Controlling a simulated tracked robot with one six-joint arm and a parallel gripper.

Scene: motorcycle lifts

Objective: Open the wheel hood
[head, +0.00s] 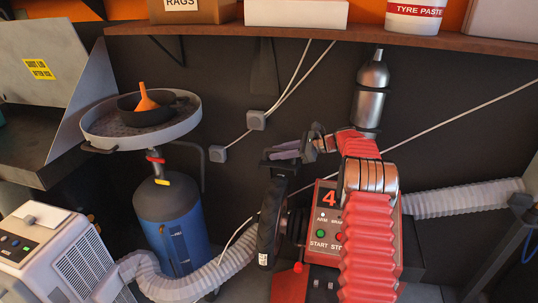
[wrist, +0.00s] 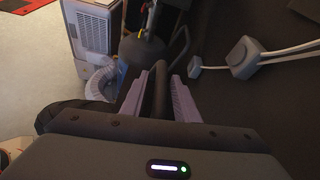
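A red machine (head: 325,235) marked 4 carries a black, rounded, upright wheel-like part (head: 270,225) on its left side. I cannot tell whether that part is the hood or a tyre. A dark flat piece (head: 280,166) sits above it, just under my gripper (head: 290,150). In the wrist view, my gripper (wrist: 160,78) has its two grey-purple fingers apart, with a dark bar (wrist: 159,100) between them. Narrow gaps seem to show on both sides of the bar. A dark rounded edge (wrist: 70,112) shows at the lower left there.
A blue tank with a round tray (head: 170,215) stands to the left. A white unit (head: 60,255) with a ribbed hose (head: 190,280) is at the lower left. A shelf (head: 330,35) with boxes runs above. Cables and sockets (head: 256,120) are on the dark wall behind.

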